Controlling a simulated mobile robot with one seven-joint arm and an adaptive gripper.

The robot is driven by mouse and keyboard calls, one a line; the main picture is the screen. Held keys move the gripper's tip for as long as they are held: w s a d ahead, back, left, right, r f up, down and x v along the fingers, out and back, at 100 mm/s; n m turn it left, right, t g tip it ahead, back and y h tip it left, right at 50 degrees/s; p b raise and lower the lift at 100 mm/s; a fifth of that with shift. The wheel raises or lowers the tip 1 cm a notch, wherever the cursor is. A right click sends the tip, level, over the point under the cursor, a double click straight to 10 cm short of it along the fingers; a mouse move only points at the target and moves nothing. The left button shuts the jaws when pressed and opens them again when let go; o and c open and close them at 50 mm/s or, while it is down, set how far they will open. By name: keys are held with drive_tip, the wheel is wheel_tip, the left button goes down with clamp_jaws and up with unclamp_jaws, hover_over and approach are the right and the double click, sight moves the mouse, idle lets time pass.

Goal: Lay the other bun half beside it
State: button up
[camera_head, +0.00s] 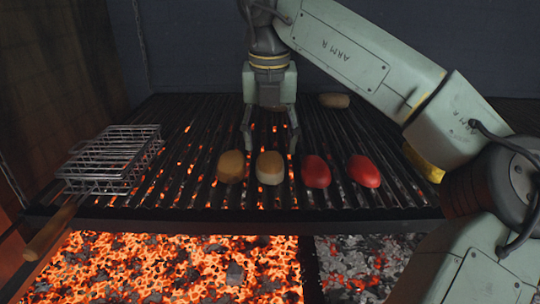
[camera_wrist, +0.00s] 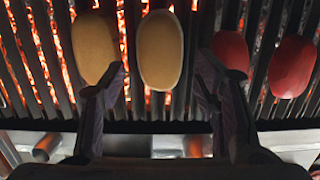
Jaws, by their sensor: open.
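Two tan bun halves lie side by side on the grill grate, the left one (camera_head: 231,166) and the right one (camera_head: 270,167), with a narrow gap between them. In the wrist view the left half (camera_wrist: 93,45) and the right half (camera_wrist: 160,50) also show apart. My gripper (camera_head: 270,148) is open and empty, above the grate around the right half's line. In the wrist view its fingers (camera_wrist: 160,70) stand either side of the right half, which I see between them. Whether the fingertips touch anything, I cannot tell.
Two red pieces lie right of the buns, a nearer one (camera_head: 316,172) and a farther one (camera_head: 364,171). A wire basket (camera_head: 110,160) with a wooden handle rests at the left. A brown piece (camera_head: 334,101) lies at the back; a yellow thing (camera_head: 428,166) is partly hidden by my arm. Embers glow below.

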sight(269, 165)
wheel_tip(269, 165, up, 7)
drive_tip(key=s, duration=0.1)
idle(1.5)
